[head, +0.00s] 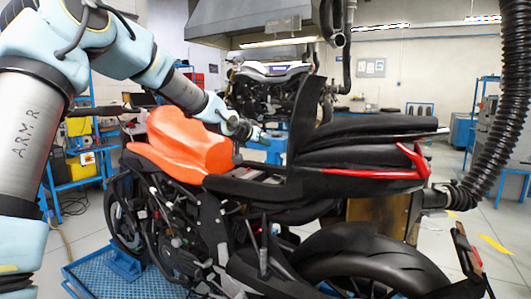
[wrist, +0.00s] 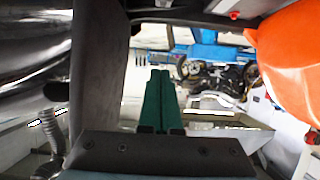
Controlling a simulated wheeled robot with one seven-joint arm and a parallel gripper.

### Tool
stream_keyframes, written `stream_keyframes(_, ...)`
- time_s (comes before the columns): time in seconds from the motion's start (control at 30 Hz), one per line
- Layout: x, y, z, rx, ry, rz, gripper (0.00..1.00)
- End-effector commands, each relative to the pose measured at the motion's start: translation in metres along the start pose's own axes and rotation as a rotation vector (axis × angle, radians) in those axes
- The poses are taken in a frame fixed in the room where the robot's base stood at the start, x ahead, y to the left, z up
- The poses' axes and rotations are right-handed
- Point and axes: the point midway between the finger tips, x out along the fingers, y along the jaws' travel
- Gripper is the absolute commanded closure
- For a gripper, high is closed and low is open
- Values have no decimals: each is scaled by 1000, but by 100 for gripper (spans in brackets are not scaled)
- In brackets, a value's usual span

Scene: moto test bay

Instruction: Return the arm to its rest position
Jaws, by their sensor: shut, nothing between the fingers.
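My arm comes in from the left in the head view and reaches behind the orange tank of the motorcycle. My gripper (head: 258,135) is small there, between the tank (head: 190,142) and an upright black panel (head: 304,125). In the wrist view, the two green fingers of my gripper (wrist: 160,74) lie side by side, shut with nothing held. The orange tank (wrist: 290,62) is to their right in that view. A dark panel (wrist: 98,85) stands close on their left.
The black seat (head: 365,150) with a red strip lies right of the panel. The motorcycle stands on a blue platform (head: 120,275). A black ribbed hose (head: 500,130) hangs at the right. A second motorcycle (head: 268,88) stands behind. Blue shelving (head: 85,150) is at the left.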

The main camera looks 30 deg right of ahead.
Motion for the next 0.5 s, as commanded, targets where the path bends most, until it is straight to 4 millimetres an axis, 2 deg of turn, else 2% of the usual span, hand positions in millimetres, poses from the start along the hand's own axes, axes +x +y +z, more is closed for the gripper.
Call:
stream_keyframes(0.2,-5,0,-2,1,0,0,100)
stream_keyframes(0.3,-8,-4,5,-1,-19,-11,100)
stream_keyframes(0.37,-15,-13,18,-6,-51,-33,100)
stream_keyframes(0.47,-37,-38,56,-27,-148,-95,100)
stream_keyframes(0.5,-50,-50,75,-41,-197,-128,100)
